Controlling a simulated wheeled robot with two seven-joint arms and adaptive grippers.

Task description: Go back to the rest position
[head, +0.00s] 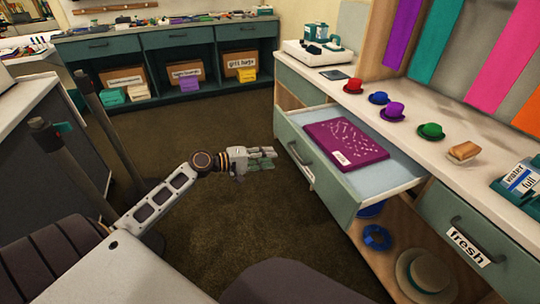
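My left arm reaches in from the lower left. Its gripper (270,158) is held over the brown carpet, just left of the open drawer, touching nothing that I can see. Its fingers point right; they are small and overlap, so I cannot tell whether they are open or shut. I see nothing clearly held in it. My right gripper is out of view.
The open drawer (403,178) juts out at right, holding a flat magenta item (345,141). Small hats, including a red one (353,86), line the counter (432,98). A straw hat (427,272) sits below. Carpet (215,110) is clear toward the back shelves.

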